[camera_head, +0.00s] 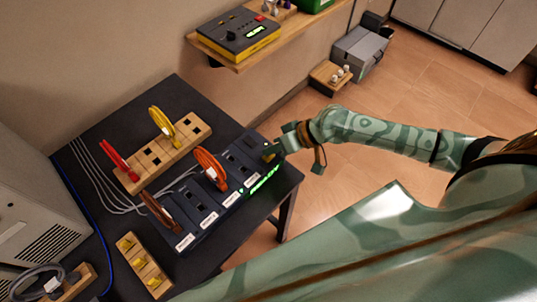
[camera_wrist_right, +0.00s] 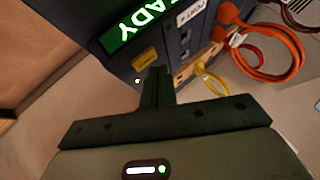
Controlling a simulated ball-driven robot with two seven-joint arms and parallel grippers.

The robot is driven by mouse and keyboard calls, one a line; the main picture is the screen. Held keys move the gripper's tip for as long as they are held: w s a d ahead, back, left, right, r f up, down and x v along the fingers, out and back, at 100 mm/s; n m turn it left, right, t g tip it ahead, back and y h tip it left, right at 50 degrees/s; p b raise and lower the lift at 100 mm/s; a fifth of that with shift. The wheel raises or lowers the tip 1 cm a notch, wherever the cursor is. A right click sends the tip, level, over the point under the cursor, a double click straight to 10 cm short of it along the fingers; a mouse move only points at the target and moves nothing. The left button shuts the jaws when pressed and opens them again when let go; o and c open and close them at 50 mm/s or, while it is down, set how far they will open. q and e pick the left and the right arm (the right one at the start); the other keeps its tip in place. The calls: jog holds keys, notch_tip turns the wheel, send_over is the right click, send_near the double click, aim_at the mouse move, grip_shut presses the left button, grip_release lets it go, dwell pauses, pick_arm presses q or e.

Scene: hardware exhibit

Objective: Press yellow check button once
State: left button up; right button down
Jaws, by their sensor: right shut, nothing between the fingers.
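The yellow check button (camera_wrist_right: 146,58) is on the dark control box (camera_head: 203,221), beside a lit green display (camera_wrist_right: 128,28) whose visible letters read "ADY". My right gripper (camera_wrist_right: 158,72) is shut and empty, with its fingertips just beside the button in the wrist view. I cannot tell whether they touch it. In the head view, the right gripper (camera_head: 272,152) is at the box's right end, and a bit of yellow shows by its tips. The green display (camera_head: 264,181) is just in front of it. My left gripper is not in view.
Orange (camera_head: 210,168) and brown (camera_head: 160,211) cable loops stand at the box. A wooden block (camera_head: 160,160) behind holds red and yellow loops. A small wooden rack (camera_head: 143,262) lies in front. A shelf with a yellow-and-black device (camera_head: 240,36) hangs behind. Floor is open right of the table.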

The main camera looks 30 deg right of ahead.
aim_at(273, 157)
jog(key=shift+f, duration=0.25)
jog(key=shift+f, duration=0.45)
dwell(0.6)
jog(key=shift+r, duration=0.1)
jog(key=shift+r+p, duration=0.65)
jog(key=shift+r, duration=0.15)
notch_tip(273, 157, up, 5)
jog(key=p, duration=0.5)
jog(key=shift+r, duration=0.1)
dwell(0.7)
